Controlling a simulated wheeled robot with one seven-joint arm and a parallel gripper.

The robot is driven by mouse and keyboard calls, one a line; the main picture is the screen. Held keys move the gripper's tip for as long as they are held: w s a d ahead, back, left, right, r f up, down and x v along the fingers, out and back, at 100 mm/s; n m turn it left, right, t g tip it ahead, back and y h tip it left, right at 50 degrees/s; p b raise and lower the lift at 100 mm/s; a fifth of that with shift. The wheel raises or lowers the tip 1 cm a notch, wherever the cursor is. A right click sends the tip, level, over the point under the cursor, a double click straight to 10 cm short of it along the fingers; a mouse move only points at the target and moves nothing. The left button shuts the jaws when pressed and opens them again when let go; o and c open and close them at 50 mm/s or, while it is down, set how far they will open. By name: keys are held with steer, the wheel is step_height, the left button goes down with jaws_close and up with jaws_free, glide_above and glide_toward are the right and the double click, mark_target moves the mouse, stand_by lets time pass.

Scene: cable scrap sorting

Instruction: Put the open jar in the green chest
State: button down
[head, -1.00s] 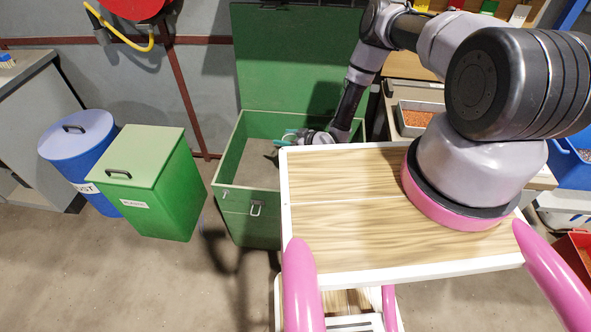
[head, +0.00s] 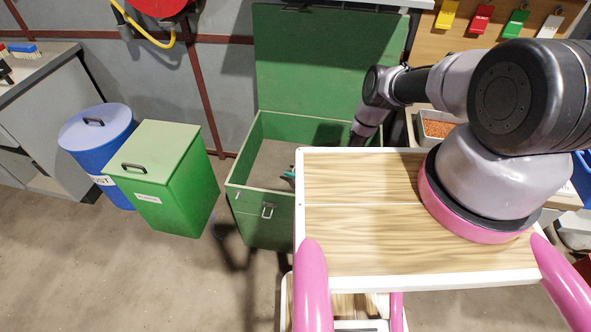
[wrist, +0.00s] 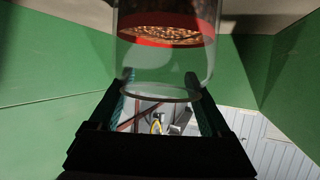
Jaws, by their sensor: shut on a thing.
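The green chest (head: 262,226) stands open in the head view, its lid (head: 330,75) raised against the wall. My gripper is mostly hidden behind my own wooden top; only a small teal part (head: 290,175) shows inside the chest opening. In the wrist view my gripper (wrist: 160,82) is shut on the clear jar (wrist: 165,62), its two teal fingers on either side of it. The jar has a red band and copper-coloured granules (wrist: 168,33) in it. Green walls (wrist: 55,65) surround it in that view. Whether the jar touches the chest floor cannot be told.
A green lidded bin (head: 165,185) and a blue lidded bin (head: 100,130) stand left of the chest. A tray of reddish granules (head: 437,128) sits on the bench at right, below several coloured tags (head: 481,18). The floor in front of the bins is clear.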

steer(key=shift+f, duration=0.15)
steer(key=shift+f, duration=0.35)
steer(key=shift+f, duration=0.15)
jaws_free()
steer(key=shift+d+r, duration=0.1)
steer(key=shift+r, duration=0.45)
steer(key=v, duration=1.2)
